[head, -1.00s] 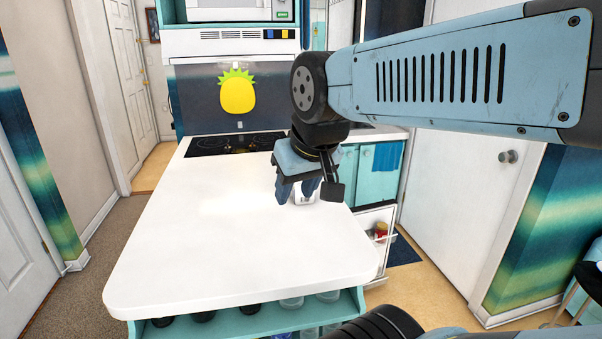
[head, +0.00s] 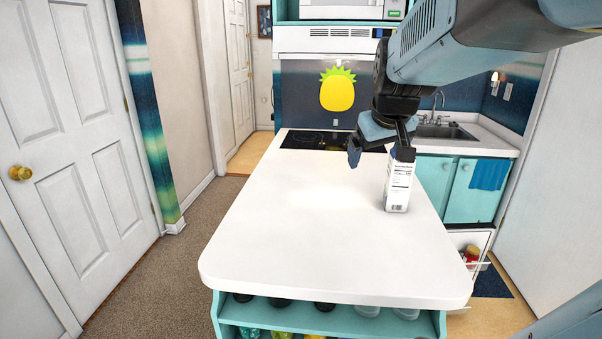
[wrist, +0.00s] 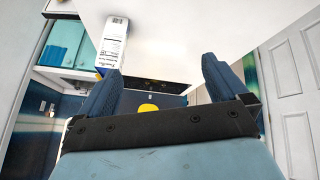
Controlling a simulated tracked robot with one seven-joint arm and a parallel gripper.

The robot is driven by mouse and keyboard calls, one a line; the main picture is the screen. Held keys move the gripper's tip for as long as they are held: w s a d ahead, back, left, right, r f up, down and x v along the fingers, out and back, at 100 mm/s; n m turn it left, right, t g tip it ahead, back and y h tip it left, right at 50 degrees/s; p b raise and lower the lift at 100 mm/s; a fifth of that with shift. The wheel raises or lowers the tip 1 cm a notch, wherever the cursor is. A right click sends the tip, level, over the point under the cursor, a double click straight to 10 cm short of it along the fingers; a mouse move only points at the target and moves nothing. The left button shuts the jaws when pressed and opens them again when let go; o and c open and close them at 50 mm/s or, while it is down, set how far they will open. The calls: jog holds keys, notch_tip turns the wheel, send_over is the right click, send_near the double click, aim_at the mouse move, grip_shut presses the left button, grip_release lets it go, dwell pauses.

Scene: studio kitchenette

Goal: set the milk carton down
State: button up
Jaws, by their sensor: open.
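In the wrist view the carton (wrist: 113,45) appears inverted, outside the left finger and not between the fingers. My gripper (head: 380,148) is open and empty, beside and behind the carton's top in the head view. Its two spread blue fingers (wrist: 162,70) show in the wrist view. Whether a finger touches the carton's cap, I cannot tell.
A black cooktop (head: 318,140) lies at the counter's far end. A sink (head: 445,130) is at the back right. The counter's left and front are clear. Shelves with jars (head: 325,306) sit below its front edge. A pull-out rack (head: 470,245) stands out at the right.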

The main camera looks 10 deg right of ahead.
jog(key=w+d, duration=0.4)
jog(key=w, duration=0.2)
jog(key=m+t+h, duration=0.1)
jog(key=m+t, duration=0.1)
jog(key=m, duration=0.2)
send_over(400, 175)
jog(key=s, duration=0.2)
notch_tip(400, 175, down, 6)
jog(key=shift+w+d+f, duration=0.2)
jog(key=shift+d+f, duration=0.05)
jog(key=shift+w+d+f, duration=0.1)
jog(key=shift+f, duration=0.15)
jog(key=shift+w+f, duration=0.2)
jog(key=shift+f, duration=0.05)
jog(key=shift+x, duration=0.9)
jog(key=shift+w+f, duration=0.4)
jog(key=shift+w, duration=0.1)
